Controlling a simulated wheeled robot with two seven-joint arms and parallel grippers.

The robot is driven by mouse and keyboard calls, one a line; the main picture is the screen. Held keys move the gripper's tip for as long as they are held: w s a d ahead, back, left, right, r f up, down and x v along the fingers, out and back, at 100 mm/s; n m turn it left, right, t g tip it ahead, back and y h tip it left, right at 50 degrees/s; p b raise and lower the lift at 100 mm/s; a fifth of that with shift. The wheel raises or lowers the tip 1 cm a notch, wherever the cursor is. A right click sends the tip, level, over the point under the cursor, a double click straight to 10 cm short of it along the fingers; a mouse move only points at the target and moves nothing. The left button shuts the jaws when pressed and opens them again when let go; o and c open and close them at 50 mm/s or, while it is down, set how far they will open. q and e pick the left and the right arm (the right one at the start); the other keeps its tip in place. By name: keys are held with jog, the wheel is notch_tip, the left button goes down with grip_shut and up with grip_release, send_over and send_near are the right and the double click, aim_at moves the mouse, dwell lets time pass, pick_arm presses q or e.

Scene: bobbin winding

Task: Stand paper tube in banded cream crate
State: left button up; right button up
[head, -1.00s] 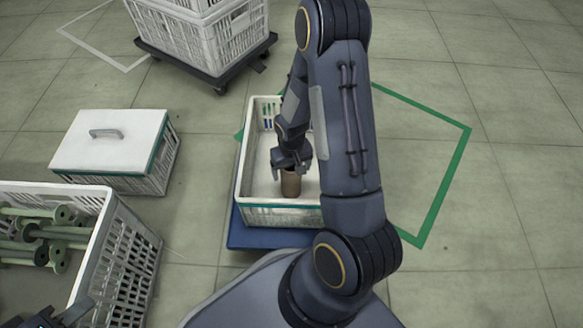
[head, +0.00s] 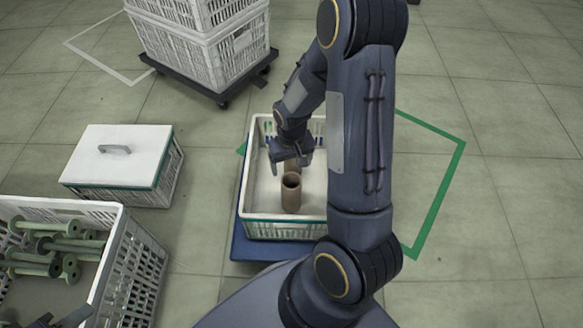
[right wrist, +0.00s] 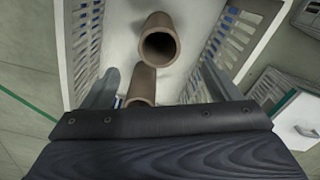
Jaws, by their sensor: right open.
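The cream crate with a green band (head: 285,217) stands on a low blue base in the middle of the head view. A brown paper tube (head: 291,197) stands upright inside it, open end up; it also shows in the right wrist view (right wrist: 156,25). A second brown tube (right wrist: 139,87) shows in the right wrist view, nearer the gripper and partly hidden by its body. My right gripper (head: 289,164) is open inside the crate, just behind the front tube. Its fingers spread either side in the wrist view (right wrist: 160,76). My left gripper (head: 70,318) barely shows at the bottom left.
A crate of green bobbins (head: 112,262) stands at the lower left. A lidded crate (head: 115,155) stands behind it. Stacked white crates (head: 205,50) sit on a dark dolly at the back. Green floor tape (head: 440,200) marks open floor at right.

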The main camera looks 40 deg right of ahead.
jog(key=s+a+r+t+y, duration=0.1)
jog(key=s+a+r+t, duration=0.1)
jog(key=s+a+r, duration=0.2)
jog(key=s+a+r+n+t+y, duration=0.1)
jog(key=s+a+r, duration=0.2)
jog(key=s+r, duration=0.3)
jog(key=s+a+r+n+t+y, duration=0.1)
jog(key=s+a+r, duration=0.3)
jog(key=r, duration=0.8)
jog(key=shift+s+a+r+t+y, duration=0.35)
jog(key=shift+s+t+y, duration=0.05)
jog(key=shift+t, duration=0.4)
jog(key=shift+r, duration=0.1)
notch_tip(320, 180, up, 32)
jog(key=p, duration=3.2)
jog(key=shift+r, duration=0.15)
